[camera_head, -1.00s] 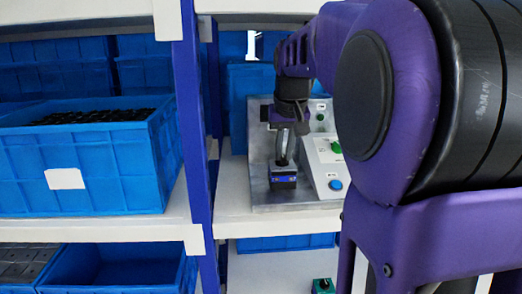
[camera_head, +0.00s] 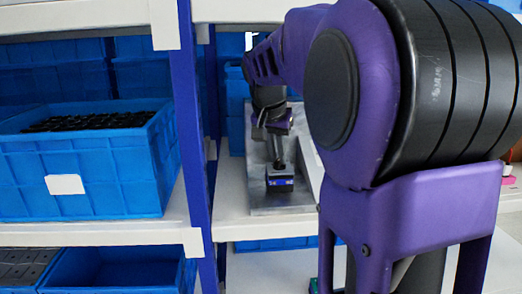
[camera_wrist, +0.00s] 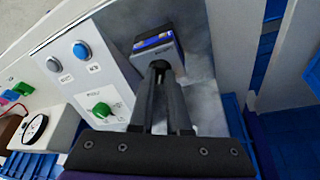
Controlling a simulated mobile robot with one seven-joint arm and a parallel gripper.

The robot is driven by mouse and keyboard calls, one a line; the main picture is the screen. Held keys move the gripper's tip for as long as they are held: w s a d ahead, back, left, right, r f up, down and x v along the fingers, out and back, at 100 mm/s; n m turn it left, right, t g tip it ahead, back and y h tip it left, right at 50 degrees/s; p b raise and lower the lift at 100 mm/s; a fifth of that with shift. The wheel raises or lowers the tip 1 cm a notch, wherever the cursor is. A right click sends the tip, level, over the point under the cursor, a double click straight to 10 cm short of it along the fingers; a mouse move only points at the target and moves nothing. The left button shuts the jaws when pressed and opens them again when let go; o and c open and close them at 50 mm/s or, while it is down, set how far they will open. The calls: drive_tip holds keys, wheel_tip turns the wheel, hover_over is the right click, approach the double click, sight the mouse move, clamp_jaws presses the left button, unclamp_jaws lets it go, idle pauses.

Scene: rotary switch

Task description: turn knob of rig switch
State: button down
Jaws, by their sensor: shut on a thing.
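The rig switch (camera_wrist: 155,42) is a small dark grey block with a blue band across its front, mounted on a grey metal plate. In the head view the switch (camera_head: 280,180) stands near the plate's front edge. My gripper (camera_wrist: 160,68) reaches the switch, its two dark fingers close together at the tips. The gripper (camera_head: 277,162) comes down on the switch from above in the head view. The fingers are shut on the switch's knob, which they mostly hide.
Beside the switch is a light panel with a green knob (camera_wrist: 102,110), a blue button (camera_wrist: 81,50) and a white button (camera_wrist: 53,64). A blue shelf post (camera_head: 190,120) and a blue crate (camera_head: 85,170) stand left of the plate.

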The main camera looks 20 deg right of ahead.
drive_tip(key=shift+w+a+m+g+h+p, duration=0.1)
drive_tip(key=shift+m+g+h+p, duration=0.15)
drive_tip(key=shift+m, duration=0.5)
drive_tip(key=shift+w+a+m+g+h+p, duration=0.1)
drive_tip(key=shift+m+g+h+p, duration=0.1)
drive_tip(key=shift+m, duration=0.55)
drive_tip(key=shift+d, duration=0.1)
drive_tip(key=c, duration=0.9)
unclamp_jaws()
